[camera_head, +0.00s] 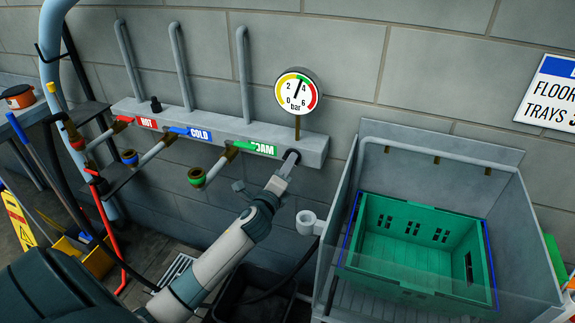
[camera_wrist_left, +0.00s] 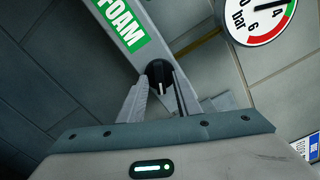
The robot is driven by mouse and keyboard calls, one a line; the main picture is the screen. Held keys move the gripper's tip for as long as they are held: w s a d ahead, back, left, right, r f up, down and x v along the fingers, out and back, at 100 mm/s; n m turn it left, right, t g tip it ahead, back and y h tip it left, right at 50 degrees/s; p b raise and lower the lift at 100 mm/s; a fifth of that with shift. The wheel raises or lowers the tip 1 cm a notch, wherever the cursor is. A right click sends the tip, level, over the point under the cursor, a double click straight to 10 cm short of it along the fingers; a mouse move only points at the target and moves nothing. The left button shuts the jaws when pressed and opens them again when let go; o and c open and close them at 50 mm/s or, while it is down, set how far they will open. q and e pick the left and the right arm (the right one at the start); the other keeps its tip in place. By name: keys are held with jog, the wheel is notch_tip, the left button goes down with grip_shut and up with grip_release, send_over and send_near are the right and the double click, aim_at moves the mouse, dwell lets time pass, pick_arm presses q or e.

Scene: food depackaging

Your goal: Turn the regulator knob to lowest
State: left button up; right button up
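The black regulator knob (camera_wrist_left: 159,72) sits on the end of the grey pipe manifold (camera_head: 222,126), beside the green FOAM label. Its white mark points down the picture in the left wrist view. My left gripper (camera_head: 287,166) is at the knob; in the left wrist view its fingers (camera_wrist_left: 161,84) stand on either side of the knob. They look apart, with the knob between the tips, and I cannot make out firm contact. The round pressure gauge (camera_head: 298,91) above has its needle pointing up and slightly right, between 2 and 4. My right gripper is not in view.
Hot, cold and foam valves line the manifold to the left, with a blue COLD label (camera_head: 200,134). A grey sink-like basin (camera_head: 432,151) holds a green crate (camera_head: 373,270) at right. A black tub (camera_head: 230,299) is below my arm.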

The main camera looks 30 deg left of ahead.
pick_arm(q)
jog(key=shift+c, duration=0.5)
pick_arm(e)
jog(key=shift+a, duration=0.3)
pick_arm(q)
grip_shut()
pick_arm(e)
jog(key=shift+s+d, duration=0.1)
pick_arm(q)
jog(key=shift+n, duration=0.4)
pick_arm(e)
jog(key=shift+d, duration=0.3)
pick_arm(q)
jog(key=n+p, duration=0.5)
jog(key=n, duration=1.7)
jog(key=shift+a, duration=0.1)
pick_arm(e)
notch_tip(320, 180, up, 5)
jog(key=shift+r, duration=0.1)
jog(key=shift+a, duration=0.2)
